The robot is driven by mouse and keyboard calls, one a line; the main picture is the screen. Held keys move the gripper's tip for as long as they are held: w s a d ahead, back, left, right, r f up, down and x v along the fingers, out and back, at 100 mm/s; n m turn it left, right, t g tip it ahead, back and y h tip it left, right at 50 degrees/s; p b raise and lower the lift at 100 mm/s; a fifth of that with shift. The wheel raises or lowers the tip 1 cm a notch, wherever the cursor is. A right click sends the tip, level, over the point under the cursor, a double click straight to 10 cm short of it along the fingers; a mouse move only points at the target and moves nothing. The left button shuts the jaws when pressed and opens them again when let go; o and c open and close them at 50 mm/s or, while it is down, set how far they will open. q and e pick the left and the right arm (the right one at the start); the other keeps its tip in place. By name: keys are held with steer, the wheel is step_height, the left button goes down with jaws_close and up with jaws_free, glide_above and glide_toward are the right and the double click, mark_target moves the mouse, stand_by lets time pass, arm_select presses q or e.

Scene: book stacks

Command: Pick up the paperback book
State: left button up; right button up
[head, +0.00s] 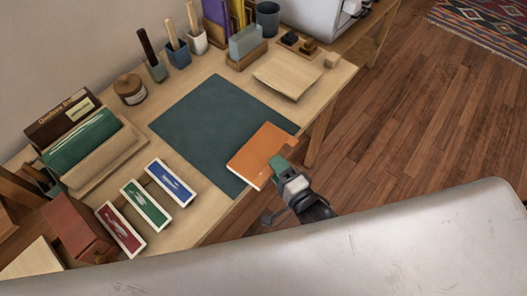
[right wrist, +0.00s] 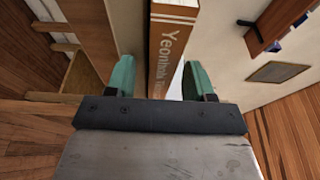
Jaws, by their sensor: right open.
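The paperback book (head: 262,152) is orange with pale page edges. It lies flat on the dark green mat (head: 205,120), at the desk's near edge. In the right wrist view its brown-orange spine (right wrist: 172,50), with white lettering, points at my gripper. My right gripper (head: 279,164) is at the book's near right corner in the head view. In the right wrist view the right gripper (right wrist: 160,80) is open, with one green finger on each side of the spine's line. I cannot tell whether either finger touches the book. My left gripper is not in view.
Three small framed boxes in red, green and blue (head: 171,183) lie left of the mat. A wooden holder with books (head: 105,160), a lidded jar (head: 130,90) and brush cups stand behind. A wooden tray (head: 288,77) is at the back right. Open floor (head: 400,110) lies right of the desk.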

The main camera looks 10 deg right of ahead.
steer(key=shift+c, duration=0.4)
jaws_close()
steer(key=shift+r, duration=0.15)
steer(key=s+d+r, duration=0.7)
steer(key=d+r, duration=0.3)
steer(key=r, duration=0.1)
steer(key=w+a+r+m+t+h, duration=0.1)
steer(key=w+a+r+m+h, duration=0.1)
steer(key=w+r+m+h, duration=0.2)
steer(key=shift+w+a+r+h+p, duration=0.15)
steer(key=shift+w+r+h+p, duration=0.2)
steer(key=shift+r+h, duration=0.95)
